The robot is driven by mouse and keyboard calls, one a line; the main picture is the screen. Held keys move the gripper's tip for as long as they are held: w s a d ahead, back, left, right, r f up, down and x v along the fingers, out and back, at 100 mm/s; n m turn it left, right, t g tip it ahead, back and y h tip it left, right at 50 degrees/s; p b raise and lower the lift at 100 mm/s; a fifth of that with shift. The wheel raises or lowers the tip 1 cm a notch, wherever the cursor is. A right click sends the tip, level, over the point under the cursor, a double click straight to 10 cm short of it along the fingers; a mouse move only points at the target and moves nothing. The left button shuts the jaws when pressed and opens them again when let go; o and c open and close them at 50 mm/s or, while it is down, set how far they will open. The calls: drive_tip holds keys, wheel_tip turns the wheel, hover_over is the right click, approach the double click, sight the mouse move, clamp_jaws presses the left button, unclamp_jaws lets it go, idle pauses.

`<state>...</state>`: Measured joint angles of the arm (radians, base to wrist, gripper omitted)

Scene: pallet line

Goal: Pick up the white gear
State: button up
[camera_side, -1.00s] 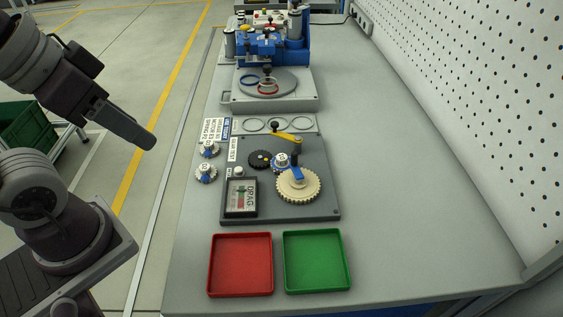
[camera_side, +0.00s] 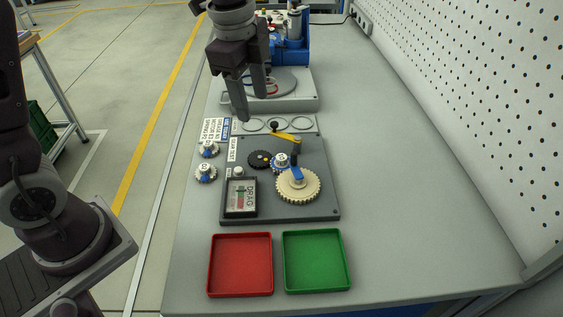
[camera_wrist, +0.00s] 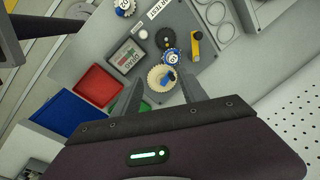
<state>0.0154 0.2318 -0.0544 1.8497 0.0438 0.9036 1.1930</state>
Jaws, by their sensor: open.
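A large cream-white gear (camera_side: 298,189) lies flat on the dark grey gear test board (camera_side: 318,211), with a blue piece over its middle; it also shows in the wrist view (camera_wrist: 153,76). A smaller white gear with a blue centre (camera_side: 281,162) sits against it, beside a small black gear (camera_side: 259,159). Two more small white-and-blue gears, an upper one (camera_side: 208,149) and a lower one (camera_side: 205,172), stand left of the board. My gripper (camera_side: 252,104) is open and empty, above the far left of the board and apart from all gears.
A yellow arm with a black knob (camera_side: 285,137) stands over the board's far side. A drag gauge (camera_side: 241,197) sits at its near left. Red (camera_side: 240,290) and green (camera_side: 317,289) trays lie in front. A blue machine (camera_side: 291,50) stands behind. The table's right side is clear.

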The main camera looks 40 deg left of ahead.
sight(281, 156)
drive_tip(key=w+f+m, duration=0.2)
drive_tip(key=f, duration=0.1)
drive_tip(key=w+d+f+m+g, duration=0.1)
drive_tip(key=w+f+m, duration=0.1)
drive_tip(key=f, duration=0.2)
drive_tip(key=w+f+m, duration=0.2)
drive_tip(key=w+f, duration=0.1)
drive_tip(key=shift+d+f+g, duration=0.2)
drive_tip(key=shift+f+g, duration=0.05)
drive_tip(key=shift+g, duration=0.05)
drive_tip(key=shift+m, duration=0.4)
drive_tip(key=f, duration=0.8)
drive_tip(key=shift+w+a, duration=0.15)
drive_tip(key=shift+a, duration=0.15)
clamp_jaws()
